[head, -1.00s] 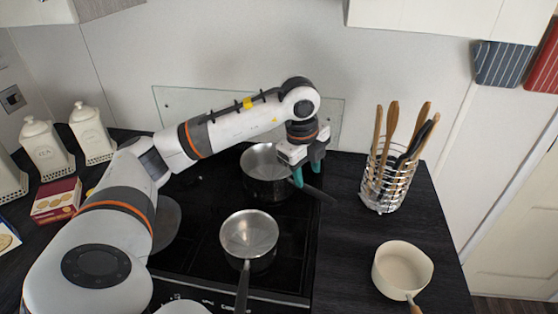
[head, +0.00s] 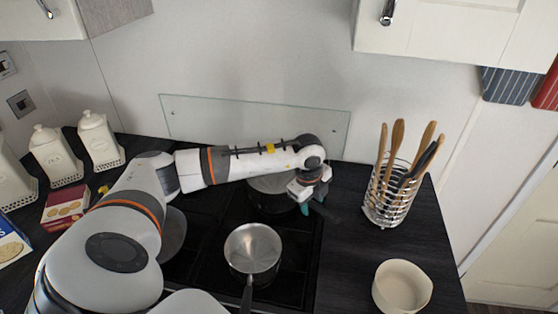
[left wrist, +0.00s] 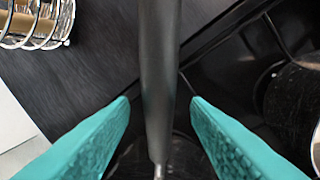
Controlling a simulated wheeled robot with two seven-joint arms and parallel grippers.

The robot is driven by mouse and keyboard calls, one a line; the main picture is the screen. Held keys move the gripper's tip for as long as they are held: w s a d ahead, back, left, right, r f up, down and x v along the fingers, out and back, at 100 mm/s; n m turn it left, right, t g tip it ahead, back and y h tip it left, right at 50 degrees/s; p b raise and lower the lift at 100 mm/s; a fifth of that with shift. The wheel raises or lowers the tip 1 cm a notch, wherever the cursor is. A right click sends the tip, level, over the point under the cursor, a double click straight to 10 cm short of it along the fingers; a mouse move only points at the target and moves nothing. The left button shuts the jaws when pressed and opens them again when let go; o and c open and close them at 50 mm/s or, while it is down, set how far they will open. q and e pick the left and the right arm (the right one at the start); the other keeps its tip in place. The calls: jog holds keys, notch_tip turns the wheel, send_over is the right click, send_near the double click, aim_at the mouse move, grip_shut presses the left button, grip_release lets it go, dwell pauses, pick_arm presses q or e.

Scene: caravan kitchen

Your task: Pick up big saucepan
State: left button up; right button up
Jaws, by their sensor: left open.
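A big steel saucepan (head: 269,201) stands on the back right of the hob, partly hidden by my left arm. Its dark handle (head: 326,213) points right and toward the front. My left gripper (head: 305,205) is at that handle. In the left wrist view the handle (left wrist: 158,70) runs between the two open teal fingers (left wrist: 160,108), with a gap on both sides. A smaller steel saucepan (head: 252,247) stands in front on the hob, its handle toward me. My right gripper is not in view.
A wire holder with wooden utensils (head: 388,196) stands right of the hob. Canisters (head: 100,142) and a red box (head: 66,207) are at left. The counter between hob and holder is clear.

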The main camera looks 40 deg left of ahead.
pick_arm(q)
jog(key=shift+w+f, duration=0.2)
jog(key=shift+f, duration=0.65)
jog(key=shift+r, duration=0.1)
grip_shut()
jog(key=shift+r, duration=0.1)
dwell(0.5)
